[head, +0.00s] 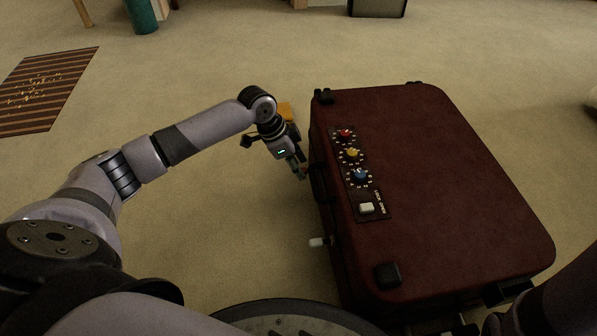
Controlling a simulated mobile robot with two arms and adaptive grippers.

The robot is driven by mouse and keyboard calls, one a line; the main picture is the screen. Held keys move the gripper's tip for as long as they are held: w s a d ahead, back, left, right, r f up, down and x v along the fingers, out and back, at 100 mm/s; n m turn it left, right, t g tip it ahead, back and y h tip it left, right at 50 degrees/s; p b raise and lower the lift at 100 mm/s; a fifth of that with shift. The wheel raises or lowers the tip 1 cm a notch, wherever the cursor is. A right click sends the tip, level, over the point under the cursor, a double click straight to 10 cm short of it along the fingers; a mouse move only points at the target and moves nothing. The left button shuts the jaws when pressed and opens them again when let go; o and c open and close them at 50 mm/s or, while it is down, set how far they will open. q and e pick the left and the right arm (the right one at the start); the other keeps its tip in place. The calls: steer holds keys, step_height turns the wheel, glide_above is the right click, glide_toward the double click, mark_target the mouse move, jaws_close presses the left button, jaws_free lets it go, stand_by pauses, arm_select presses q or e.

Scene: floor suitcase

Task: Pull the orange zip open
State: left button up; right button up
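A dark red suitcase (450,170) lies on the carpet at the right of centre in the head view. My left gripper (300,171) reaches down beside its left side, near the dark handle (318,183). A small orange-red bit shows at the fingertips, too small to tell whether it is the zip pull or whether the fingers hold it. The fingers look close together, but their gap is not clear. A small white tab (318,241) sticks out of the same side, nearer to me. My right arm comes in at the bottom right; its gripper cannot be made out clearly.
The suitcase lid carries a panel with a red knob (344,134), a yellow knob (352,153), a blue knob (360,175) and a white switch (367,208). An orange-yellow object (286,110) is behind my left gripper. A striped rug (45,88) lies far left.

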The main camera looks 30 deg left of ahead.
arm_select(q)
steer(key=shift+w+d+f, duration=0.1)
steer(key=shift+f, duration=0.15)
steer(key=shift+c, duration=0.3)
jaws_close()
stand_by(0.5)
